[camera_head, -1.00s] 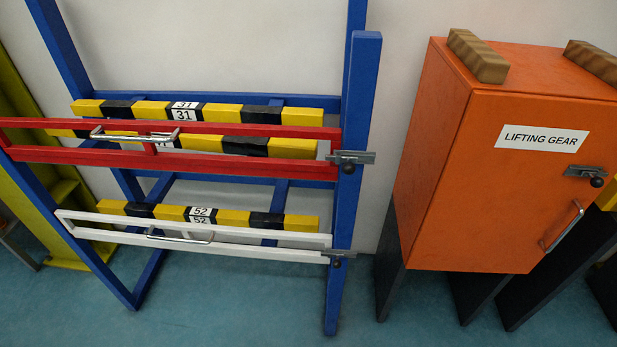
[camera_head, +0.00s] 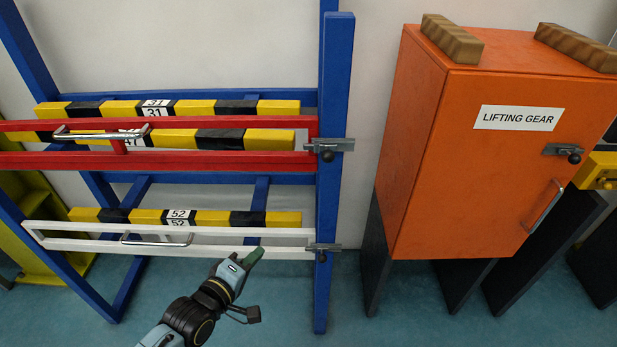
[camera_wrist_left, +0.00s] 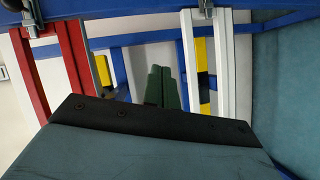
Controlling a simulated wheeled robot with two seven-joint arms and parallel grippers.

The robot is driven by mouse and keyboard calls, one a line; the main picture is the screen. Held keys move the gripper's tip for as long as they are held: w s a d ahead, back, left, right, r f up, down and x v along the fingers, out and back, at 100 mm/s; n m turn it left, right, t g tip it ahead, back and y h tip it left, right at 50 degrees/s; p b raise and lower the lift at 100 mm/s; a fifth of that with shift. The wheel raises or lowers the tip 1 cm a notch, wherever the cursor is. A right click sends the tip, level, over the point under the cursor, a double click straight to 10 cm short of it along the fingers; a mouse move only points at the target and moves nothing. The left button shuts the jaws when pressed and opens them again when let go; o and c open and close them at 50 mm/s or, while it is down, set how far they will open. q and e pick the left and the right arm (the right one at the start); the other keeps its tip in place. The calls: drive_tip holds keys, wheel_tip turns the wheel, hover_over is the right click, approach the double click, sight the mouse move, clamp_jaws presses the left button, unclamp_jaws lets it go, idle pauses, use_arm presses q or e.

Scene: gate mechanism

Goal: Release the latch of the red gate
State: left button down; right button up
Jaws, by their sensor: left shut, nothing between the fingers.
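The red gate (camera_head: 220,163) runs across the upper part of the blue rack, with a silver handle (camera_head: 100,135) at its left part. Its latch (camera_head: 328,147), a grey bar with a dark round knob, sits across the gate's right end and the blue post. In the left wrist view the red gate (camera_wrist_left: 73,60) is at the left, with its latch (camera_wrist_left: 30,15) at the top. My left gripper (camera_head: 256,254) is shut and empty, low in front of the white gate's right part and below the red latch. Its green fingers (camera_wrist_left: 162,88) show in the left wrist view. My right gripper is out of view.
The white gate (camera_head: 210,251) with its own latch (camera_head: 323,247) is below the red one. The blue post (camera_head: 335,90) stands at their right ends. An orange cabinet (camera_head: 480,190) marked LIFTING GEAR stands further right.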

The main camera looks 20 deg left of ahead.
use_arm(q)
wheel_tip(320, 180, up, 17)
drive_tip(key=d+n+t+h, duration=0.2)
drive_tip(key=d+n+t, duration=0.1)
drive_tip(key=shift+s+n+t+h+b, duration=0.3)
drive_tip(key=shift+t+h+b, duration=0.1)
drive_tip(key=shift+r, duration=0.1)
approach(322, 153)
drive_tip(key=w+a, duration=0.2)
drive_tip(key=w, duration=0.2)
drive_tip(key=w+d, duration=0.2)
drive_tip(key=d, duration=0.1)
drive_tip(key=shift+d, duration=0.1)
